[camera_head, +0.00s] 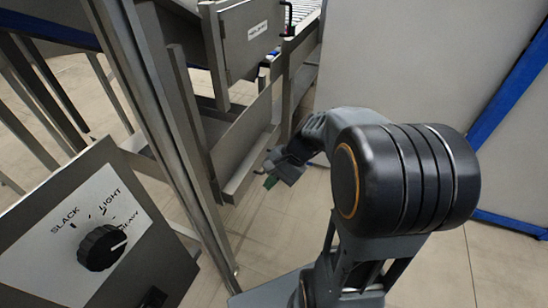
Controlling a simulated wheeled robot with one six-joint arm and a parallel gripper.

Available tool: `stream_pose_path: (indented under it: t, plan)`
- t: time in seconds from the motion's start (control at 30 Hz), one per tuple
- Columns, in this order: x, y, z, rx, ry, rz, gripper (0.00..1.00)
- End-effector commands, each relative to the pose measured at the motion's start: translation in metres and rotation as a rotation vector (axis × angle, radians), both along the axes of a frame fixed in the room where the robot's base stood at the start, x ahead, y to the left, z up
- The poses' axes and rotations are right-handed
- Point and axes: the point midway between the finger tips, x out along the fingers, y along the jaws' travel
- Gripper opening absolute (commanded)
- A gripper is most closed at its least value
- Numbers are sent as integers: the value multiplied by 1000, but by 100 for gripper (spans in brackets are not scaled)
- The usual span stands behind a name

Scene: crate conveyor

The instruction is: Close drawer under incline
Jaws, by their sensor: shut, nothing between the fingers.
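A grey metal drawer-like panel (243,140) sits low under the incline's frame, in the middle of the view. A lighter lip runs along its lower edge. I cannot tell from this angle how far it stands out. My arm hides part of the area to the right.
A control panel (70,235) with a black knob (101,248) stands at front left. A steel post rises beside it. Open floor (270,225) lies below my gripper.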

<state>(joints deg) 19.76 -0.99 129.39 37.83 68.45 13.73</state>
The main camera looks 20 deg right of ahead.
Motion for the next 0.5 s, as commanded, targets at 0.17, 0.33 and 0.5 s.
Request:
stream_pose_path:
  t: [0.17, 0.33, 0.5]
  plan:
    - [58, -46, -49, 447, 177, -449, 0]
    - [95, -108, -77, 802, 239, -749, 0]
    - [110, -158, -95, 1028, 241, -914, 0]
